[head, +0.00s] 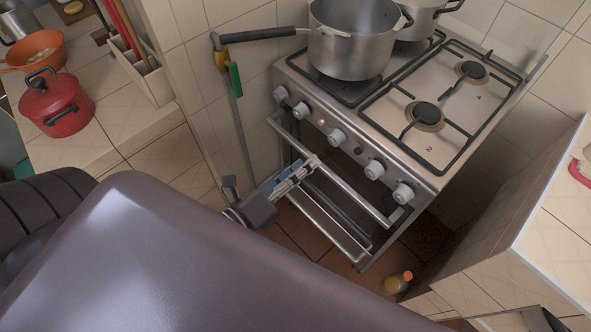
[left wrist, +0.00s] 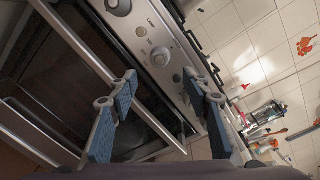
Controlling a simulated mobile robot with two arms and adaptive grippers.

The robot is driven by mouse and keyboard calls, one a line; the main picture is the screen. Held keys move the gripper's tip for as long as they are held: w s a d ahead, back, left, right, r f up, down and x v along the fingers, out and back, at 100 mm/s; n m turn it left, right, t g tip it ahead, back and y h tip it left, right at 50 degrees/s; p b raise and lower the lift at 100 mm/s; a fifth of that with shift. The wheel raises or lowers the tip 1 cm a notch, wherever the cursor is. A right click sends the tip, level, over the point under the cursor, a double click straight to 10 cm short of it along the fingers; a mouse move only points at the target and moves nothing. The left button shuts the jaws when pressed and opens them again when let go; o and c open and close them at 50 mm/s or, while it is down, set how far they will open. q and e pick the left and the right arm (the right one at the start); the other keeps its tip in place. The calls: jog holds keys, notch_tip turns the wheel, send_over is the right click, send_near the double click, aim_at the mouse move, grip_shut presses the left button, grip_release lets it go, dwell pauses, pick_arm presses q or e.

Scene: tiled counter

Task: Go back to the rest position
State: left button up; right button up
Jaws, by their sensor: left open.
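My left gripper (head: 304,168) is in front of the stove (head: 425,105), by the oven door's handle bar (head: 350,184). In the left wrist view, the gripper's two blue-padded fingers (left wrist: 161,82) are spread apart with nothing held between them. The handle bar (left wrist: 85,54) runs diagonally there, close to the left finger; I cannot tell if they touch. My own dark arm covers much of the lower head view. My right gripper is not in view.
Metal pots (head: 352,42) stand on the stove top. A red lidded pot (head: 62,108) and an orange colander (head: 38,50) are on the left counter. A bottle with an orange cap (head: 397,283) is on the floor. A cabinet (head: 520,215) stands close on the right.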

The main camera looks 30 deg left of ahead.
pick_arm(q)
jog(key=shift+v, duration=1)
